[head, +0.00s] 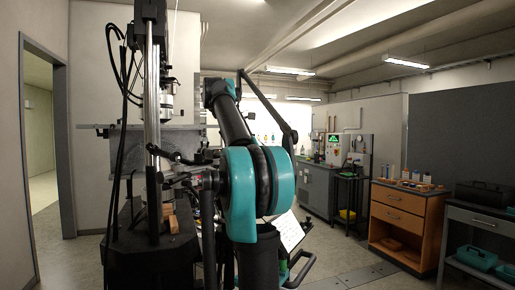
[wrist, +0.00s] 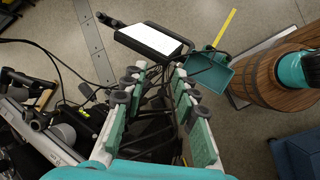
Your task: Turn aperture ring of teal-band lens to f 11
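I cannot make out the teal-band lens or its aperture ring in either view. In the wrist view my gripper (wrist: 160,90) reaches up from the bottom edge. Its two pale green fingers with dark round joints stand apart, with a clear gap between them. I see nothing held in the gap; dark cables and equipment show through it, further away. In the head view my arm's large teal joint fills the middle and hides part of the scene behind it, and the gripper cannot be made out there.
A black testing machine (head: 150,260) with a steel column stands close at left, with small wooden blocks (head: 172,223) on it. A wooden drawer cabinet (head: 403,218) bears small items at right. A white panel (wrist: 151,39) and a teal tray (wrist: 209,72) show in the wrist view.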

